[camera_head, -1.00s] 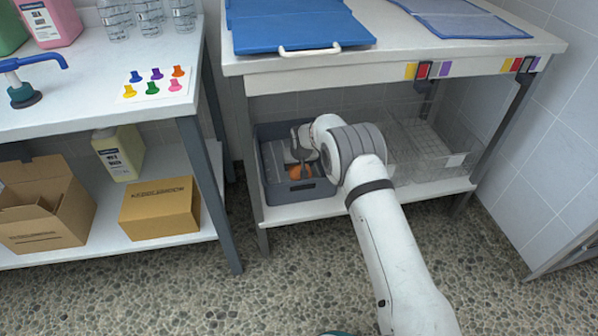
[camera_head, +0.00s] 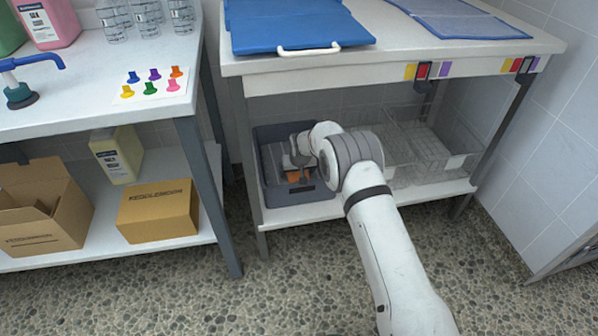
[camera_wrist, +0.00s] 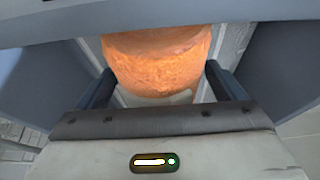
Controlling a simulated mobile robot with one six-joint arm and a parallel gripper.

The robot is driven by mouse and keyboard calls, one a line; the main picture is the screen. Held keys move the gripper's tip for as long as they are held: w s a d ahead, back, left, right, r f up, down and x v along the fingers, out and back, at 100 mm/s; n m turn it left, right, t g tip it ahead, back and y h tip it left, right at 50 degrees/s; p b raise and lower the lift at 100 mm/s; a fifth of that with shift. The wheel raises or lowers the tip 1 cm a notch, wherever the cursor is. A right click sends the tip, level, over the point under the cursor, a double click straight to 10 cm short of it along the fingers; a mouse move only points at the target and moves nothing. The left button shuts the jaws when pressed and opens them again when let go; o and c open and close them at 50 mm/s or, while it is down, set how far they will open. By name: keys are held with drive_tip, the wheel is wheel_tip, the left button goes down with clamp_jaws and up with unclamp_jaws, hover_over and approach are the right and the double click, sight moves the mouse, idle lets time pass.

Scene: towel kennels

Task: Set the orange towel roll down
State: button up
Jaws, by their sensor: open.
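The orange towel roll (camera_wrist: 158,65) is in the wrist view between the two fingers of my gripper (camera_wrist: 160,82). The fingers are open, with a gap on each side of the roll. In the head view the roll (camera_head: 295,175) shows as a small orange patch inside the dark grey crate (camera_head: 315,193) on the lower shelf. My gripper (camera_head: 296,158) reaches into this crate. My arm hides part of the crate, and I cannot tell exactly what the roll rests on.
Clear wire-lined bins (camera_head: 430,155) stand right of the crate on the same shelf. The white tabletop (camera_head: 400,50) above limits height. A table leg (camera_head: 250,175) stands close left of the crate. Cardboard boxes (camera_head: 158,210) lie on the left table's lower shelf.

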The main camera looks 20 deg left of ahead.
drive_tip(key=shift+r+p, duration=0.35)
drive_tip(key=shift+r, duration=0.15)
drive_tip(key=p+v, duration=0.4)
drive_tip(key=v, duration=0.7)
drive_tip(key=shift+s+d+r, duration=0.1)
drive_tip(key=shift+r, duration=0.1)
